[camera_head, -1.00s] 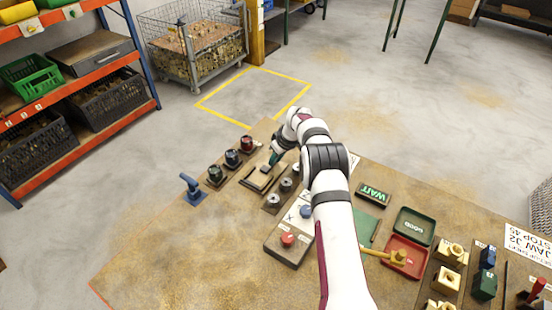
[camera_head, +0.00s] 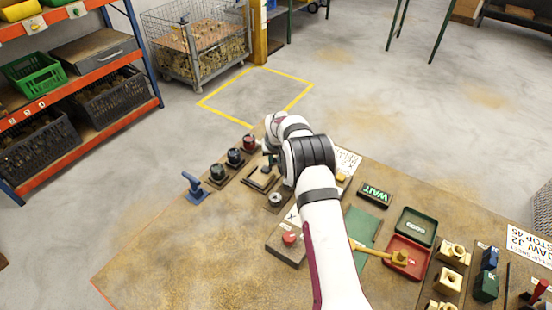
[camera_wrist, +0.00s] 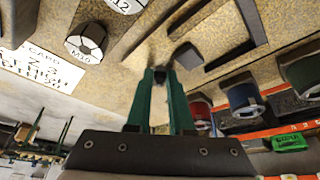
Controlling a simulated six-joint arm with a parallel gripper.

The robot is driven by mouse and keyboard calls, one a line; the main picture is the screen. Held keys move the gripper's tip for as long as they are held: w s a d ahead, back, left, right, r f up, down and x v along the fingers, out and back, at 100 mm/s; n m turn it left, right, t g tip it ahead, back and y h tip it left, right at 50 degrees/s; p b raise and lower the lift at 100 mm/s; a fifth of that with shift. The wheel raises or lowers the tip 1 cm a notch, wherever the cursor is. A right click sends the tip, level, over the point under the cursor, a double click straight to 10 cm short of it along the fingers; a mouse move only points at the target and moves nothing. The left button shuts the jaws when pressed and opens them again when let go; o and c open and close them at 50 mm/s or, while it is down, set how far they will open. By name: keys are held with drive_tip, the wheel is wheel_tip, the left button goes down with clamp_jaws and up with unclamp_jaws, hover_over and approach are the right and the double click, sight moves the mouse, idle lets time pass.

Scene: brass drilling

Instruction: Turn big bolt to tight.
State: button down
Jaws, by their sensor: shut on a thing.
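Steel hex bolt heads sit on the bench. One bolt (camera_wrist: 88,42) has a plate label that looks like M10 or M16, and another plate marked 12 (camera_wrist: 125,4) is cut off at the picture's edge. In the head view one bolt (camera_head: 275,198) shows, and my arm hides the others; I cannot tell which is the big one. My gripper (camera_wrist: 161,76) has green fingers shut on a small dark piece (camera_wrist: 160,73). It also shows at the far bench edge in the head view (camera_head: 268,159), apart from the labelled bolt.

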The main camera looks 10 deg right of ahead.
drive_tip(key=shift+m, duration=0.3)
drive_tip(key=c, duration=1.1)
unclamp_jaws()
drive_tip(key=v, duration=1.5)
drive_tip(key=shift+a+r, duration=0.25)
drive_tip(key=shift+r, duration=0.15)
